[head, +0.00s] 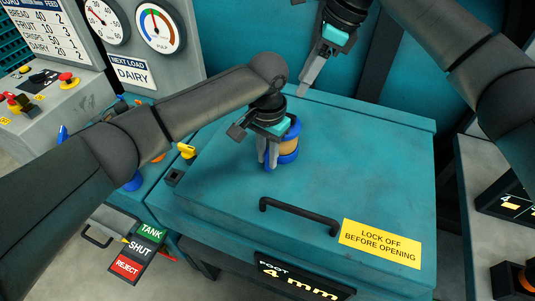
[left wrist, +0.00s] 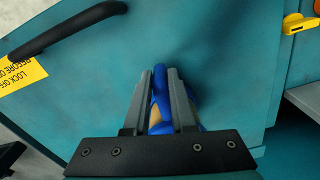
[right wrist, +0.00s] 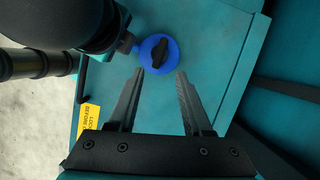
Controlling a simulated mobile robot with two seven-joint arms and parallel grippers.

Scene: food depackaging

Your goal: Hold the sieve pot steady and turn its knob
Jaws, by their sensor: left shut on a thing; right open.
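The sieve pot (head: 289,146) is a small blue and tan pot standing on the teal lid of the machine. My left gripper (head: 269,163) is shut on its side; in the left wrist view the blue of the pot (left wrist: 160,92) shows between the fingers. In the right wrist view the pot's round blue top (right wrist: 147,48) carries a dark knob (right wrist: 159,56). My right gripper (right wrist: 155,75) is open, with its fingertips just short of the blue top and the knob between their lines. In the head view the right gripper (head: 308,88) hangs beyond the pot, and the knob is hidden.
The teal lid (head: 370,180) is mostly bare, with a black handle (head: 300,215) and a yellow lock-off label (head: 380,244) near its front. A yellow latch (head: 187,151) sits at its left. A console with gauges (head: 160,28) stands at the back left.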

